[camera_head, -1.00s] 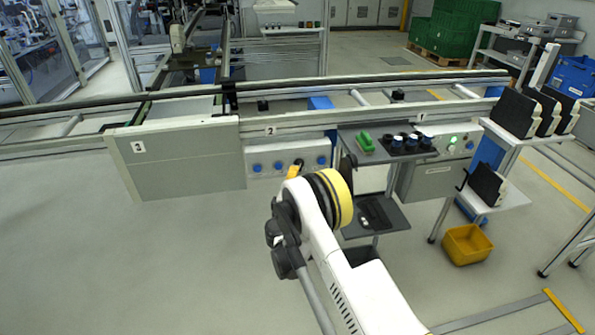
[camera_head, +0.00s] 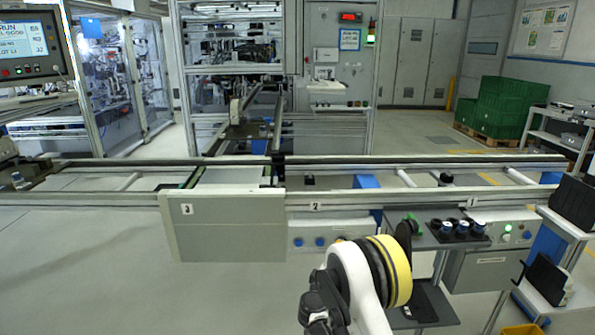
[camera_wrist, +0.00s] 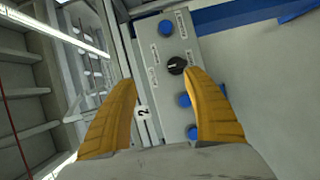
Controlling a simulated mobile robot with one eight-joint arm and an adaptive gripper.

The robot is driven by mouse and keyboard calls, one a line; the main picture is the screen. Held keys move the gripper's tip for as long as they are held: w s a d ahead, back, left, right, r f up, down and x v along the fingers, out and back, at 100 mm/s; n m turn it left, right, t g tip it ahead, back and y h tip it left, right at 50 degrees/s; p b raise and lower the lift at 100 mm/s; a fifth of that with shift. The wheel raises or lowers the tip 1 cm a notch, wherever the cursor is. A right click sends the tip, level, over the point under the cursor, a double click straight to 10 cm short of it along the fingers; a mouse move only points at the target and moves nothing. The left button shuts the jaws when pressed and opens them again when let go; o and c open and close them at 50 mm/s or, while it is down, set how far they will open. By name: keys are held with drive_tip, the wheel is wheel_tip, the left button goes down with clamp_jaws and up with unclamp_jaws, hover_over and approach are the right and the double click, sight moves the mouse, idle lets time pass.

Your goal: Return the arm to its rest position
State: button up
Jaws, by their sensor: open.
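My gripper (camera_wrist: 160,92) shows in the wrist view as two yellow fingers standing well apart, with nothing between them. Beyond the fingers is a grey control box (camera_wrist: 172,60) with blue buttons and a black knob, on the conveyor side marked 2. In the head view my white arm with its black and yellow joint rises at the lower middle, in front of the conveyor. The fingers cannot be made out in the head view.
The conveyor (camera_head: 340,197) runs across the head view. A dark shelf (camera_head: 440,232) with several black and blue cups stands right of my arm. Black trays (camera_head: 573,203) stand on a rack at the right. Green crates (camera_head: 505,107) are behind. The floor at left is clear.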

drive_tip(key=s+d+r+m+g, duration=0.3)
drive_tip(key=d+r+m, duration=0.15)
drive_tip(key=r, duration=0.65)
drive_tip(key=s+d+r+m+g+y, duration=0.25)
drive_tip(key=s+r, duration=0.55)
drive_tip(key=s, duration=0.4)
drive_tip(key=s+a+m+g+y, duration=0.1)
drive_tip(key=s+a+m+y, duration=0.1)
drive_tip(key=s, duration=1.2)
drive_tip(key=s+a+m+g+y, duration=0.2)
drive_tip(key=s+m, duration=0.1)
drive_tip(key=s, duration=1.2)
drive_tip(key=shift+f+y, duration=0.35)
drive_tip(key=shift+f, duration=0.1)
